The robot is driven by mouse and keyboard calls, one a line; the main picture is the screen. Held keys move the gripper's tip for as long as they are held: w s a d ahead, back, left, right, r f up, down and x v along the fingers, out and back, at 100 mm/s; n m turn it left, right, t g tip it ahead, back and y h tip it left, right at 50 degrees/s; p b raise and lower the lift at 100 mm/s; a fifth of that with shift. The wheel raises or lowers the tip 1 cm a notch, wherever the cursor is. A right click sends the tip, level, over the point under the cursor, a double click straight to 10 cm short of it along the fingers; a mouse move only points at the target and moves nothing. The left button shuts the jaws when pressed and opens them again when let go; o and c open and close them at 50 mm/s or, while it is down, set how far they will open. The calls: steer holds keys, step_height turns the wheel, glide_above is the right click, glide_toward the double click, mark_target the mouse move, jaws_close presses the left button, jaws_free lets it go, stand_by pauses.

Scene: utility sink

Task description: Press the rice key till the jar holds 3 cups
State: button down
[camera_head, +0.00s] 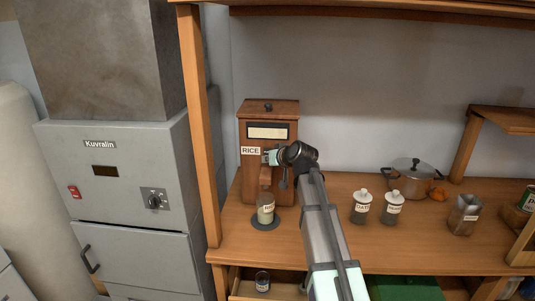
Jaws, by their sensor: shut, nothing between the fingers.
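The wooden rice dispenser (284,112) stands on the counter, with a "RICE" label (250,150) and a pale window panel (268,131) on its front. My gripper (272,158) is shut and empty, close against the dispenser's front just right of the label. The rice key is not clearly visible; the gripper hides that part, and I cannot tell whether they touch. A labelled glass jar (265,208) stands upright below the wooden spout (265,177) on a dark round pad (264,224). The jar shows pale content, but its level is too small to read.
Two white-lidded jars (362,207) (393,208), a pot (410,180) and a metal canister (464,214) stand to the right. A wooden post (200,130) and grey cabinet (120,170) are left. An open drawer (240,288) below holds a small jar (262,281).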

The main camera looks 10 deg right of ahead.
mark_target(264, 155)
steer(key=shift+w+d, duration=0.2)
steer(key=shift+w, duration=0.35)
steer(key=shift+w+d, duration=0.15)
steer(key=shift+w, duration=0.4)
steer(key=shift+w+b, duration=0.1)
steer(key=shift+b, duration=0.25)
steer(key=shift+w+d, duration=0.1)
steer(key=shift+w, duration=0.2)
stand_by(0.3)
steer(key=shift+w+d+b, duration=0.1)
steer(key=shift+w+b, duration=0.25)
steer(key=shift+b, duration=0.05)
stand_by(0.6)
steer(key=shift+s, duration=0.15)
steer(key=shift+s+a, duration=0.25)
steer(key=shift+s, duration=0.4)
stand_by(0.3)
steer(key=shift+s+a, duration=0.25)
steer(key=shift+s, duration=0.55)
steer(key=shift+s+a, duration=0.2)
steer(key=shift+s, duration=0.6)
steer(key=shift+s+a, duration=0.25)
steer(key=shift+s, duration=0.55)
